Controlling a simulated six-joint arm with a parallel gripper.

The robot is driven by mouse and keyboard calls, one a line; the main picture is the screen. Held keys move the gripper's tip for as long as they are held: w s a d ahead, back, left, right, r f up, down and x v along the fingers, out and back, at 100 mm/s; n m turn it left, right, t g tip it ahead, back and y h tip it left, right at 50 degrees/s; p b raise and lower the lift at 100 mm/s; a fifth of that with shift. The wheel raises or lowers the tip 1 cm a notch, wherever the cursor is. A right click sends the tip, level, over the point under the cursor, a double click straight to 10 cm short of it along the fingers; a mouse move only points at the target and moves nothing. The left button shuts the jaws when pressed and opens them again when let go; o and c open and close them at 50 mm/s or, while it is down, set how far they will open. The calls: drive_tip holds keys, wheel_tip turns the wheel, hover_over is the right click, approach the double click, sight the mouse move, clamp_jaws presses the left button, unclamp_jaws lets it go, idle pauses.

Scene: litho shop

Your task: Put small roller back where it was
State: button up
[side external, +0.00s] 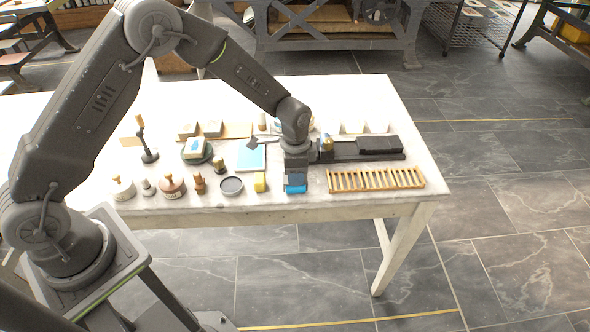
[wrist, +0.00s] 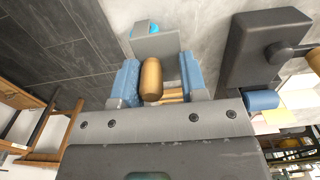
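My gripper (side external: 295,180) is low over the front part of the white table, with its blue-padded fingers apart in the wrist view (wrist: 160,80). A rounded wooden handle (wrist: 151,80), seemingly the small roller's, stands between the fingers, closer to the left pad. A gap shows between it and the right pad. A grey block (wrist: 155,45) lies beyond the fingertips, with a bright blue piece (wrist: 146,27) behind it. The bright blue piece also shows below the gripper in the side view (side external: 296,189). Whether the fingers press on anything is hidden.
A dark slab (side external: 345,152) with a block on it is just right of my gripper. A wooden slatted rack (side external: 376,180) lies at the front right. The table's front edge is close.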

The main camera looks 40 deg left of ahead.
drive_tip(key=shift+s+a+f, duration=0.1)
drive_tip(key=shift+s+f, duration=0.15)
drive_tip(key=shift+f, duration=0.05)
drive_tip(key=s+a+r+n+t, duration=0.1)
drive_tip(key=s+r, duration=0.1)
drive_tip(key=r, duration=0.9)
drive_tip(key=s+a+r+n, duration=0.1)
drive_tip(key=s+r, duration=0.1)
drive_tip(key=r, duration=0.8)
drive_tip(key=s+a+r+n+t, duration=0.2)
drive_tip(key=s+r+n, duration=0.1)
drive_tip(key=s, duration=0.7)
drive_tip(key=s+a+r+n+t, duration=0.2)
drive_tip(key=s+r+n, duration=0.2)
drive_tip(key=s, duration=0.7)
drive_tip(key=shift+s+r+t, duration=0.25)
drive_tip(key=shift+s+t, duration=0.05)
